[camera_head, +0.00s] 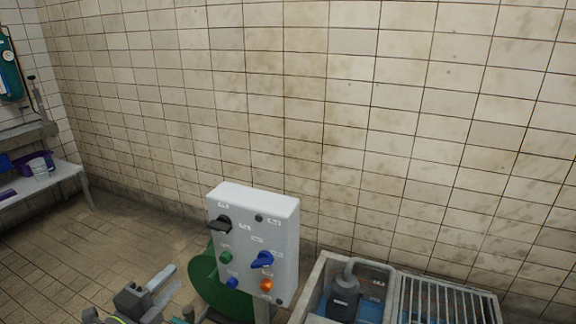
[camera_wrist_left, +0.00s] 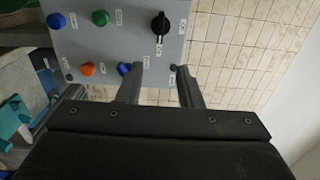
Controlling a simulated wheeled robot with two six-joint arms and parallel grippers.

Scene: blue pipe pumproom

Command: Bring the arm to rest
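My left gripper (camera_head: 170,281) is low in the head view, left of a light grey control box (camera_head: 286,235). In the left wrist view its two fingers (camera_wrist_left: 160,70) stand apart with nothing between them. The box's face lies beyond the fingertips there, and one finger overlaps the edge of the blue knob (camera_wrist_left: 125,68) in the picture. I cannot tell whether they touch. The box carries a black selector knob (camera_head: 220,225), a blue knob (camera_head: 262,260), a green button (camera_head: 224,257), a blue button (camera_head: 232,283) and an orange lamp (camera_head: 266,286), which looks lit. My right gripper is not in view.
A basin with a grey pump (camera_head: 343,298) and a metal grate (camera_head: 445,301) stands right of the box. A green round object (camera_head: 207,283) is behind the box. A bench (camera_head: 62,175) with a purple tub stands at the far left. Tiled floor (camera_head: 110,235) is clear between.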

